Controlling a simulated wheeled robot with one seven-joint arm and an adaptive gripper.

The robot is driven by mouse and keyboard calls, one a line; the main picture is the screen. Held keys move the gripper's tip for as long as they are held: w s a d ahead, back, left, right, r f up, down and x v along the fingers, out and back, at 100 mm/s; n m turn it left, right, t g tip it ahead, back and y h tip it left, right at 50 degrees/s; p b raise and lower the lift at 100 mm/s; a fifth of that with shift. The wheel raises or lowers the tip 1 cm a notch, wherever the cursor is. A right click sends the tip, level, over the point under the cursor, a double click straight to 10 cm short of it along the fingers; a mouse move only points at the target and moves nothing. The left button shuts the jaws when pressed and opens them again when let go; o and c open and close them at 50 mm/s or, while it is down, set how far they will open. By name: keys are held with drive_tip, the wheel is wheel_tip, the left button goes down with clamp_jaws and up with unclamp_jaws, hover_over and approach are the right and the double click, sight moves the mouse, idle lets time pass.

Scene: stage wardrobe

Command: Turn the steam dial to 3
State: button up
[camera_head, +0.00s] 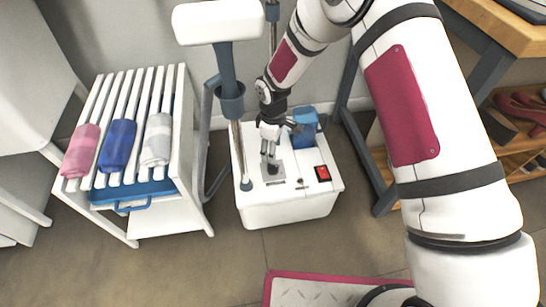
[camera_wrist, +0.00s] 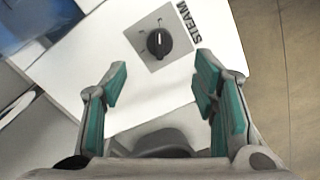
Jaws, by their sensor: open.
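The steam dial (camera_wrist: 159,44) is a round black knob with a white pointer line, on a grey square plate (camera_wrist: 143,55) beside the word STEAM. In the wrist view the pointer points roughly to the picture's top; the scale marks are too small to read. My gripper (camera_wrist: 162,74) is open and empty, its teal-padded fingers apart, with the dial ahead of the gap and not between the pads. In the head view my gripper (camera_head: 269,157) hangs over the white steamer base (camera_head: 285,213), close above the dial (camera_head: 273,168), which it partly covers.
A red switch (camera_head: 323,173) and a blue tank (camera_head: 305,128) sit on the base to the right. A steamer pole (camera_head: 238,150) rises left of my gripper. A slatted rack (camera_head: 172,200) with rolled cloths stands left. A wooden table (camera_head: 510,25) is at right.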

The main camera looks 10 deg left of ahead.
drive_tip(key=shift+r, duration=1.2)
